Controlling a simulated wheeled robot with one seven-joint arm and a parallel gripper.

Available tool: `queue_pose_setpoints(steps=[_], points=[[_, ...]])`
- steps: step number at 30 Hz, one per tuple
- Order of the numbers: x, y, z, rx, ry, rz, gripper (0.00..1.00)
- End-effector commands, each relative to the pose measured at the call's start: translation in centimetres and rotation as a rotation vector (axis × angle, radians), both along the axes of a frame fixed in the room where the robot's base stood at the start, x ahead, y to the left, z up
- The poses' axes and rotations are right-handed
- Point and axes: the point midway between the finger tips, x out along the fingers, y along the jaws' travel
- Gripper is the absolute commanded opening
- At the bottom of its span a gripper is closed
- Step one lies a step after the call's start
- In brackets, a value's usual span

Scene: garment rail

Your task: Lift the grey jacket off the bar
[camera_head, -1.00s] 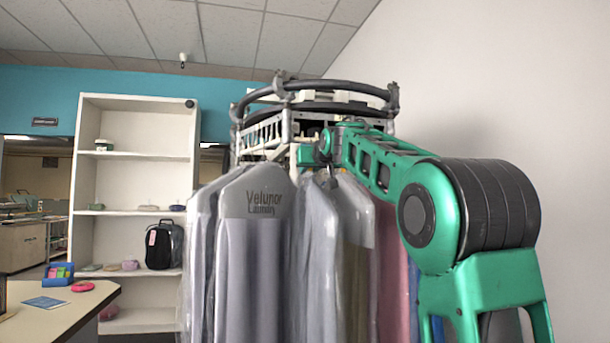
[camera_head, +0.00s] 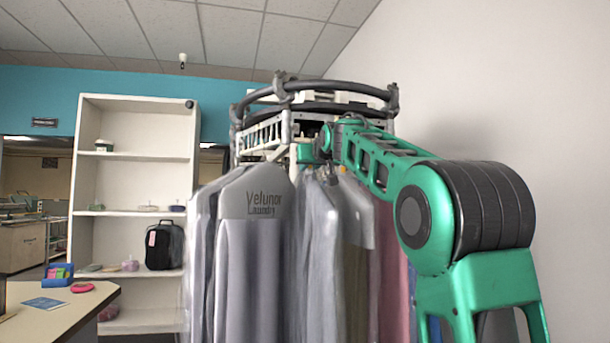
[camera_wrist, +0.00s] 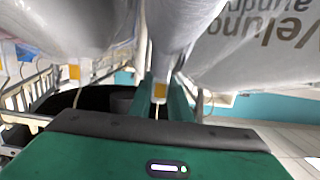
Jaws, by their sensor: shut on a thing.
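Several garments in clear plastic covers hang from the rail in the head view. A grey one (camera_head: 318,250) hangs near the middle, next to a grey cover with "Velunor Laundry" print (camera_head: 250,240). I cannot tell for sure which is the task's grey jacket.
The dark curved rail (camera_head: 320,86) tops a white frame. Other garments, including a pink one (camera_head: 391,270), hang close on the right. A white shelf unit (camera_head: 135,185) stands at left, a counter (camera_head: 70,315) at lower left, and a bare wall (camera_head: 510,90) at right.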

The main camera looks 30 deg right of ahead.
Motion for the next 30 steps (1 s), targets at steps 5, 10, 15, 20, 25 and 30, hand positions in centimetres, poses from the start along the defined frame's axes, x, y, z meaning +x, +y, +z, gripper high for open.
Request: queue_pose_setpoints(steps=[5, 10, 15, 20, 25, 30], points=[[-0.1, 0.0, 0.8, -0.001, -0.005, 0.0, 0.0], [-0.1, 0.0, 1.3, -0.002, -0.006, 0.0, 0.0], [-0.1, 0.0, 1.9, -0.001, -0.005, -0.001, 0.0], [-0.1, 0.0, 2.4, -0.001, -0.007, -0.001, 0.0], [-0.1, 0.0, 2.6, -0.001, -0.005, -0.001, 0.0], [-0.1, 0.0, 2.7, 0.0, -0.005, 0.0, 0.0]])
